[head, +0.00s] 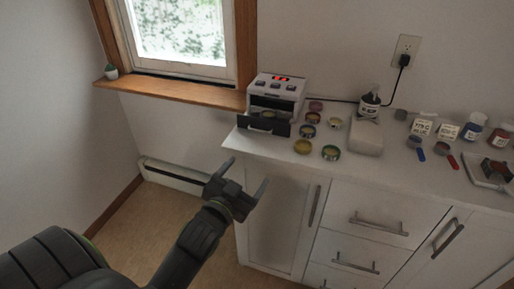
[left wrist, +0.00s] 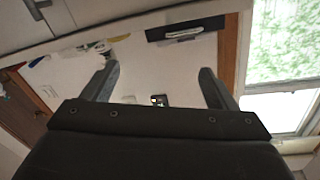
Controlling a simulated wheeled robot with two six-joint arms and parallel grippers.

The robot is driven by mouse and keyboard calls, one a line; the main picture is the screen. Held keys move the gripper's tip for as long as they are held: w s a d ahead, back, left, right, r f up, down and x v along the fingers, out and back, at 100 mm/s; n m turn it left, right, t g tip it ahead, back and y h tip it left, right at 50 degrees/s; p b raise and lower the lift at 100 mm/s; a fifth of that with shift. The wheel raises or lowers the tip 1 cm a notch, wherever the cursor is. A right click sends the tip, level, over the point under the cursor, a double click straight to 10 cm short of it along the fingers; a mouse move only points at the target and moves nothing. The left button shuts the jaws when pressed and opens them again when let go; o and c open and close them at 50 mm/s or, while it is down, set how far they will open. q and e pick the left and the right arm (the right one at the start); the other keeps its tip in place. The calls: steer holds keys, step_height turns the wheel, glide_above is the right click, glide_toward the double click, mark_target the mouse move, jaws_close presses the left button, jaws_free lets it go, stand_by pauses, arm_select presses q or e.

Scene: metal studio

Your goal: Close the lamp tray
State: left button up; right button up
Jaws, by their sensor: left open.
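The lamp (head: 277,88) is a white box with a red display and buttons on top. It stands at the left end of the white counter in the head view. Its dark lamp tray (head: 263,126) sticks out at the front, toward the counter's edge, with a small round yellowish thing in it. My left gripper (head: 247,173) is open and empty. It is in front of the counter's left end, below and apart from the tray. Its two spread fingers also show in the left wrist view (left wrist: 158,86). My right gripper is not in view.
Several small round coloured jars (head: 303,146) stand right of the tray. A wooden windowsill (head: 185,93) is at the left. The floor (head: 165,220) left of the cabinet is clear.

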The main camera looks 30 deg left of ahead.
arm_select(q)
steer(key=s+a+n+y+b, duration=0.1)
steer(key=s+n+b, duration=0.1)
steer(key=n, duration=0.1)
steer(key=n+y, duration=0.1)
steer(key=n, duration=0.1)
glide_toward(257, 145)
steer(key=w+r, duration=0.1)
steer(key=w, duration=0.1)
steer(key=w+a+r, duration=0.1)
steer(key=w, duration=0.2)
steer(key=w+r, duration=0.1)
steer(key=w, duration=0.2)
steer(key=shift+w+a+r, duration=0.15)
steer(key=shift+a+r, duration=0.15)
steer(key=shift+a, duration=0.1)
steer(key=shift+x, duration=0.8)
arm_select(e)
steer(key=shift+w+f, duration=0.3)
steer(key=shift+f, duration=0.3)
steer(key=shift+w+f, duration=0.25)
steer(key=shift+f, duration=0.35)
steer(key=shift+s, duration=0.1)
